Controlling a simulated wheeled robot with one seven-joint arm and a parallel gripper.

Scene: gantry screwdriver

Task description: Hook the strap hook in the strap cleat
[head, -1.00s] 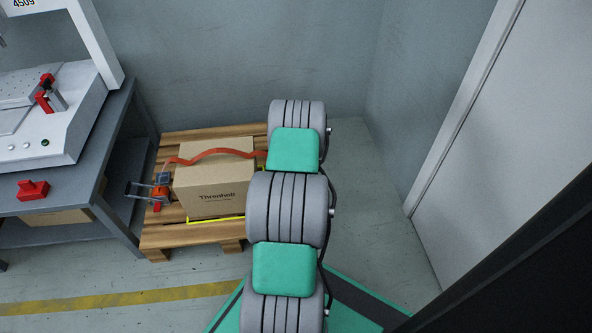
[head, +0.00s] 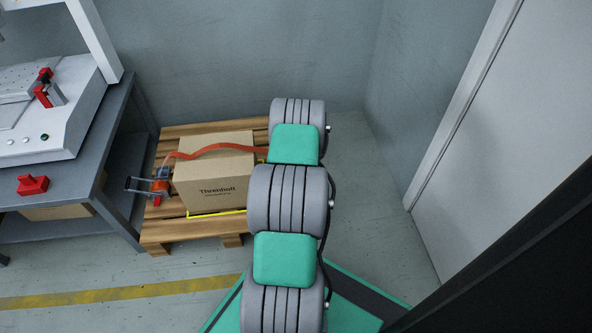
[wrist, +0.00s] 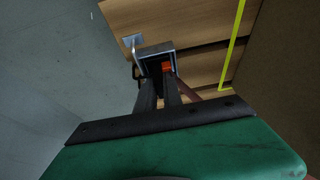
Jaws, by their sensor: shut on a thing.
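An orange strap (head: 215,148) runs from the ratchet (head: 160,186) at the carton's left, over the carton (head: 214,180), and disappears behind my arm. In the wrist view, the two dark fingers of my gripper (wrist: 159,88) are shut on the grey metal strap hook (wrist: 155,52), with a bit of orange strap (wrist: 167,67) showing inside it. A small light metal plate (wrist: 131,41), apparently the strap cleat, sits at the pallet's edge just beyond the hook. Whether hook and plate touch, I cannot tell. The head view hides my gripper, hook and cleat behind my arm.
The carton stands on a wooden pallet (head: 190,232) inside a yellow outline (head: 217,213). A grey workbench (head: 95,180) with a red block (head: 32,185) stands at left. Walls close in behind and at right. Bare floor (wrist: 60,70) lies beside the pallet edge.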

